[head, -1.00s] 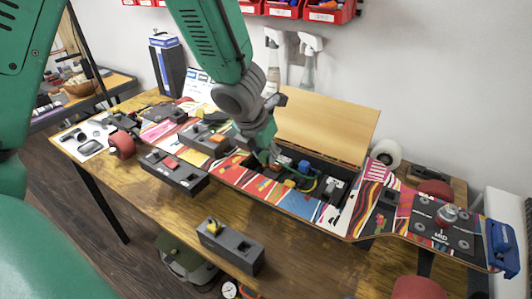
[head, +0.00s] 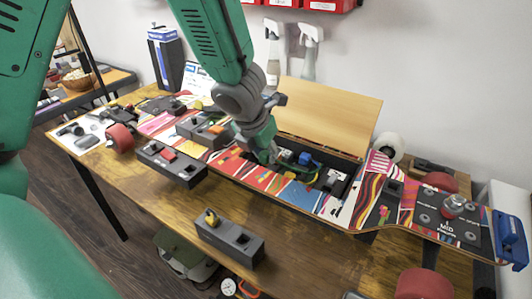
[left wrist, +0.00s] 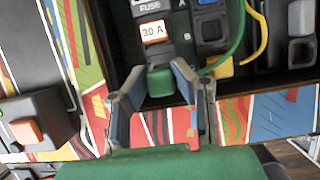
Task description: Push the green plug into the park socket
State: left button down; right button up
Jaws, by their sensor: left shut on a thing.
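My left gripper (head: 262,156) reaches down into the open bay of the long striped board (head: 285,188). In the left wrist view its fingers (left wrist: 160,84) stand on either side of the green plug (left wrist: 160,82) and are shut on it. The plug sits just below an orange 30 A fuse label (left wrist: 153,31). A green cable (left wrist: 238,45) curves away to the right of the fingers. The gripper hides the plug in the head view. I cannot tell which opening is the park socket. My right gripper is not in view.
A blue plug (head: 305,158) and a yellow cable (left wrist: 258,40) are also in the bay. A wooden lid (head: 325,115) stands open behind it. Dark blocks (head: 170,163) stand at the left, and another (head: 230,240) is in front.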

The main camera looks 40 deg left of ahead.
pick_arm(q)
jog(key=shift+f+b, duration=1.6)
jog(key=shift+f, duration=0.1)
dwell(2.4)
jog(key=c, duration=1.3)
grip_release()
jog(key=shift+o, duration=0.6)
jog(key=shift+o, duration=0.9)
jog(key=shift+r, duration=0.2)
jog(key=shift+r+p, duration=1.3)
jog(key=shift+p, duration=0.25)
jog(key=shift+r, duration=0.1)
